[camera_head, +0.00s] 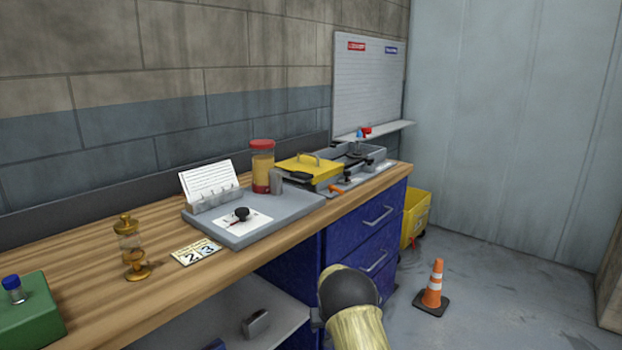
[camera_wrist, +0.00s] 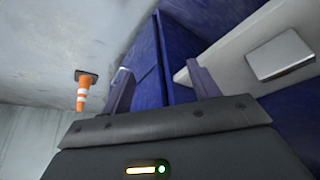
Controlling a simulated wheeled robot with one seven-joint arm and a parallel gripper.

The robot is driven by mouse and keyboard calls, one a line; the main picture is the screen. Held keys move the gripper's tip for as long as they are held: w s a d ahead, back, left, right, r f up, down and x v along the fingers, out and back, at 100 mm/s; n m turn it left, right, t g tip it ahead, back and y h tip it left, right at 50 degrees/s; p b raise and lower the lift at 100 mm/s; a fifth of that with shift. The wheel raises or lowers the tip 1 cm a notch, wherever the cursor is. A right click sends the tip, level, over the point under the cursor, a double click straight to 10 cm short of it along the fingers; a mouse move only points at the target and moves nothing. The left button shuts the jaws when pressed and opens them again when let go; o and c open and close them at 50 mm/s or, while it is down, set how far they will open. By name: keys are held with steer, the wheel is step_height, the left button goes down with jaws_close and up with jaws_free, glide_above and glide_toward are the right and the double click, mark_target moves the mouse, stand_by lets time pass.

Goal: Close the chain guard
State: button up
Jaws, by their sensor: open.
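The yellow guard cover (camera_head: 310,170) with an arched handle on top lies roughly level at the far end of the bench. To its right is a grey open-topped housing (camera_head: 372,155), whose inside is only partly visible. An orange-tipped lever (camera_head: 336,189) is at the front of this unit. My gripper (camera_wrist: 165,82) is open and empty in the wrist view, with its two fingers apart in front of the blue drawer cabinet. In the head view my arm is low in front of the bench, well below and apart from the guard; the fingers are not clear there.
A grey tray (camera_head: 290,209) with a paper and black knob, a red-lidded jar (camera_head: 262,165), a brass oiler (camera_head: 131,247) and a green box (camera_head: 28,315) stand on the bench. The blue cabinet (camera_head: 335,250), yellow bin (camera_head: 415,215) and traffic cone (camera_head: 434,287) are low obstacles.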

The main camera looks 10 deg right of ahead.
steer(key=shift+s+r, duration=0.15)
steer(key=shift+r, duration=0.3)
steer(key=c, duration=0.4)
steer(key=s+r, duration=0.5)
steer(key=shift+d+r, duration=0.25)
jaws_close()
steer(key=s+r, duration=0.4)
steer(key=s, duration=0.7)
steer(key=s+r+g, duration=0.1)
steer(key=s+r, duration=0.3)
steer(key=s, duration=0.7)
steer(key=s+r+g, duration=0.1)
steer(key=s+r, duration=0.3)
steer(key=s, duration=0.7)
steer(key=shift+a+r, duration=0.2)
steer(key=shift+r, duration=0.1)
